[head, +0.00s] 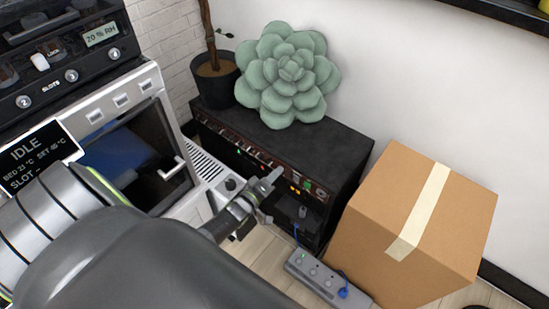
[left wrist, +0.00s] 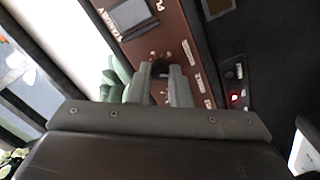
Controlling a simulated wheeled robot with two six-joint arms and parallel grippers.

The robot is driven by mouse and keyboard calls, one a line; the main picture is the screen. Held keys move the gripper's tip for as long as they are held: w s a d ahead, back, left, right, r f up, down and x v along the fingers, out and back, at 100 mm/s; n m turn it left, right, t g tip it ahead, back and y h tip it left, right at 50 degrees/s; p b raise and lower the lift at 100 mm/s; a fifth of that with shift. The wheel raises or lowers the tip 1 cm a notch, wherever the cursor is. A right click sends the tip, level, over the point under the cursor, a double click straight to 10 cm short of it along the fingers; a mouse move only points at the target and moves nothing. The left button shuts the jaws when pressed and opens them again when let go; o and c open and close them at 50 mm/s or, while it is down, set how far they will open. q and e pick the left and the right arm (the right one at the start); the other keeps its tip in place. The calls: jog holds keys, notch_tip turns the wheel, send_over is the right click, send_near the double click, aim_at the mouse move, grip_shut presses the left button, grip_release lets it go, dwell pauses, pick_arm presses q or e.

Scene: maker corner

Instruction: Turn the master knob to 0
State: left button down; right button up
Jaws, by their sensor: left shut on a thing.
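The black amplifier (head: 325,150) stands against the wall, with a reddish-brown control strip (head: 235,143) along its front. My left gripper (head: 272,178) reaches the right part of that strip. In the left wrist view, my left gripper's fingers (left wrist: 161,84) are closed around a small dark knob (left wrist: 160,68), with a finger on each side. Pale scale marks ring the knob on the brown panel. The knob's pointer and most of its body are hidden by the fingers, so its setting cannot be read. My right gripper is not in view.
A green succulent cushion (head: 289,75) and a potted plant (head: 215,82) sit on the amplifier. A cardboard box (head: 410,225) stands close on the right. A grey power strip (head: 326,279) lies on the floor. A printer-like machine (head: 130,150) is at left.

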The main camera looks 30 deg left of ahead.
pick_arm(q)
jog(key=shift+s+f, duration=0.1)
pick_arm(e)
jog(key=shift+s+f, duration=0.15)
pick_arm(q)
jog(key=c, duration=1.3)
grip_release()
jog(key=shift+c, duration=0.2)
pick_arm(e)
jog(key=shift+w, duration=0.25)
